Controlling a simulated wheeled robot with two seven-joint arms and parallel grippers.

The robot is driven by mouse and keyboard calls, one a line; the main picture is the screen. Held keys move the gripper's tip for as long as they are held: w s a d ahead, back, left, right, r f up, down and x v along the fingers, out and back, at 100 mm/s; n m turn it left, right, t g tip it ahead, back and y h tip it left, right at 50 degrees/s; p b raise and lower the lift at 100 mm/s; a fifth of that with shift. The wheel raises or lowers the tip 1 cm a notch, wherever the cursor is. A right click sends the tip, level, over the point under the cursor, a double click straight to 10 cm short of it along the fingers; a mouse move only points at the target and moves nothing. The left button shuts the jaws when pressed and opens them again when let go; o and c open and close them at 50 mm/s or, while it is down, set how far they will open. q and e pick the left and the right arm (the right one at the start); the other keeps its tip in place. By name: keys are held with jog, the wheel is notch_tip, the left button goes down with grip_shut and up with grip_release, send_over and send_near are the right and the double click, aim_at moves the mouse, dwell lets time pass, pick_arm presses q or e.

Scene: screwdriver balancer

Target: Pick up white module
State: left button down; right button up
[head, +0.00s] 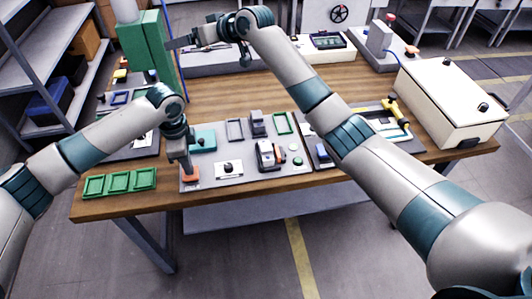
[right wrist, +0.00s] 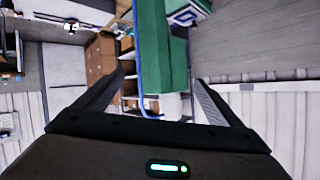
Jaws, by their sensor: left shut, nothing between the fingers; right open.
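A small white module (head: 229,168) with a dark knob lies flat on the grey mat (head: 207,181) near the table's front. My left gripper (head: 187,168) points down to the left of it, apart from it, shut and empty. An orange piece (head: 191,175) sits right at the left fingertips; whether they touch it I cannot tell. My right gripper (head: 178,43) is raised at the back left, far from the module. In the right wrist view its fingers (right wrist: 160,78) are spread with nothing held between them.
Green trays (head: 119,182) lie at the front left. A teal block (head: 203,139) and a grey-black device (head: 269,155) share the mat. A cream box (head: 450,100) stands at the right. A green cabinet (head: 148,48) is near my right gripper. The wooden tabletop's middle is clear.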

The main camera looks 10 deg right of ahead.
jog(key=s+f+n+g+h, duration=0.1)
jog(key=s+f+n+g, duration=0.15)
jog(key=f, duration=0.25)
jog(key=s+f+n+g+h, duration=0.1)
jog(key=s+f+g, duration=0.15)
jog(key=f, duration=0.25)
jog(key=n+g+h, duration=0.4)
jog(key=n+h, duration=0.4)
jog(key=h, duration=0.4)
send_near(265, 147)
jog(key=r, duration=0.1)
jog(key=shift+w+a, duration=0.1)
jog(key=shift+a, duration=0.1)
jog(key=shift+x, duration=3.4)
